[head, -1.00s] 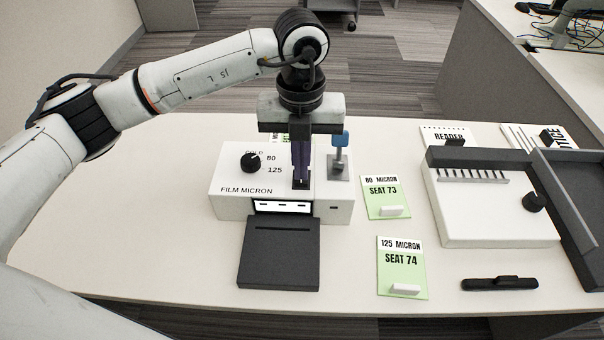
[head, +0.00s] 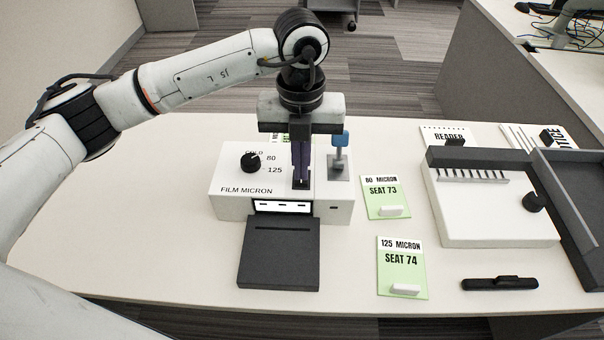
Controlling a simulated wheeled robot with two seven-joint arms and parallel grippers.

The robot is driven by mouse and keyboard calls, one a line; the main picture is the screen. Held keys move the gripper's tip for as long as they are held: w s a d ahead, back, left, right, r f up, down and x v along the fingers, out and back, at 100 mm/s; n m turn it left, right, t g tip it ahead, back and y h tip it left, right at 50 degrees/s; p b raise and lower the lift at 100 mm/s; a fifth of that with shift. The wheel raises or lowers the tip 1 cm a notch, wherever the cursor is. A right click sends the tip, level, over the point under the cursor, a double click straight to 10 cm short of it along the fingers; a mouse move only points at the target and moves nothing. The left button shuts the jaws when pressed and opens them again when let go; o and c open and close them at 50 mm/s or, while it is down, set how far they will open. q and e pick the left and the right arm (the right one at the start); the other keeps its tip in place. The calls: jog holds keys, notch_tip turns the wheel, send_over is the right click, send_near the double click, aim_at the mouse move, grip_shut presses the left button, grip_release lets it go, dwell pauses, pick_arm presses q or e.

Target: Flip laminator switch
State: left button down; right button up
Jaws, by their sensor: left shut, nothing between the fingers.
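The laminator (head: 235,207) is a white box with a black knob (head: 251,162) beside the labels "COLD", "80" and "125", above the words "FILM MICRON". A blue-topped lever (head: 339,140) stands upright on a grey plate at its right. My left gripper (head: 301,186) points straight down over the laminator's top, between the knob and the lever. Its purple fingers are shut with nothing between them. The fingertips are at a small dark part on the laminator's top and hide most of it. I cannot tell whether they touch it. My right gripper is not in view.
A dark tray (head: 278,265) sits in front of the laminator. Two green cards, "SEAT 73" (head: 384,190) and "SEAT 74" (head: 400,260), lie to the right. A white device (head: 480,220) and a black bar (head: 499,284) are farther right. The table's left part is clear.

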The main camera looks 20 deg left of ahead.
pick_arm(q)
jog(key=shift+f+b, duration=0.65)
jog(key=shift+f, duration=0.2)
jog(key=shift+r, duration=0.1)
notch_tip(320, 180, up, 7)
jog(key=p, duration=0.4)
dwell(0.7)
dwell(0.4)
